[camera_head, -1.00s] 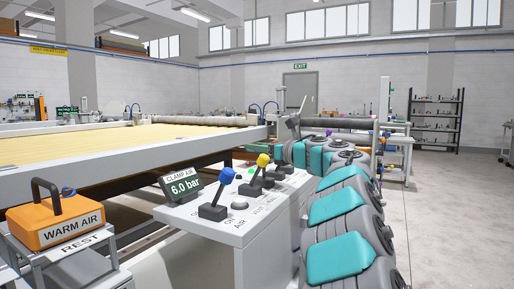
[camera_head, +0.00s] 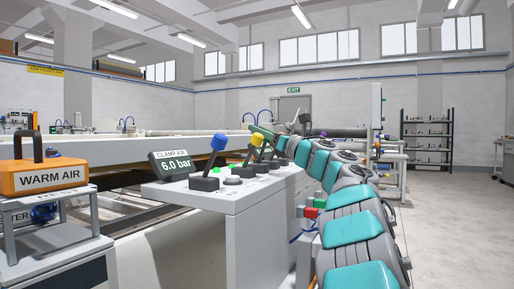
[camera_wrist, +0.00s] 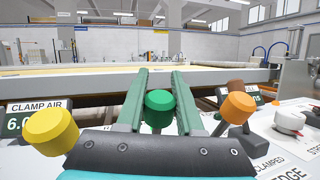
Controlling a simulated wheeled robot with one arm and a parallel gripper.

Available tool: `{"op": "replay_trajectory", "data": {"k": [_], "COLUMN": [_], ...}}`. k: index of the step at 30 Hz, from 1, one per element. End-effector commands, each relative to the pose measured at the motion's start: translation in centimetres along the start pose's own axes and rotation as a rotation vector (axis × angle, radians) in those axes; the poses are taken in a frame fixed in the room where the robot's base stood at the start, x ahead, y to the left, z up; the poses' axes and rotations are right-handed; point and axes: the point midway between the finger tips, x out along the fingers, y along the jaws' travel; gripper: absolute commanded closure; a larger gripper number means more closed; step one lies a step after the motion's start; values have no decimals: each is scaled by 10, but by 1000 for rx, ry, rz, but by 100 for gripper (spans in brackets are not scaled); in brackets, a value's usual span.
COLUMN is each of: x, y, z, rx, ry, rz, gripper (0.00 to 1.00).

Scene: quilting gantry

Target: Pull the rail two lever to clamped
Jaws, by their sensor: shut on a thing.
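In the wrist view, a lever with a green knob (camera_wrist: 160,108) stands between the two green fingers of my gripper (camera_wrist: 159,88). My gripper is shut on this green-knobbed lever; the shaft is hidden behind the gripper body. A yellow-knobbed lever (camera_wrist: 52,130) stands to the left and an orange-knobbed lever (camera_wrist: 237,107) to the right. In the head view, the blue-knobbed lever (camera_head: 218,140) and the yellow-knobbed lever (camera_head: 256,139) stand on the white console (camera_head: 262,190). My gripper (camera_head: 262,132) is behind them, its grip unclear there. I cannot read which lever is rail two.
The clamp air display (camera_head: 173,161) reads 6.0 bar at the console's left. A warm air unit (camera_head: 42,178) sits on a stand at far left. A white knob (camera_wrist: 289,121) is right of the orange lever. The long quilting bed lies behind the console. Floor at right is open.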

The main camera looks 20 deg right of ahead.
Motion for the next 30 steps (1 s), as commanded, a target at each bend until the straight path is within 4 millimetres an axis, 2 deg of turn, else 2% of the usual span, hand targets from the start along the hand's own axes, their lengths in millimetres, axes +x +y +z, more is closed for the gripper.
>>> {"op": "replay_trajectory", "data": {"k": [1, 7, 16, 17, 25, 30], "x": [-5, -14, -16, -16, -15, -15], "y": [-1, -4, -4, -5, -4, -4], "z": [-4, 3, 6, 6, 4, 4], "rx": [4, 6, 5, 5, 6, 7], "ry": [-16, -29, -29, -30, -27, -26], "rz": [1, 0, -1, -1, 0, 0], "gripper": [100, 100, 100, 63, 34, 34]}}
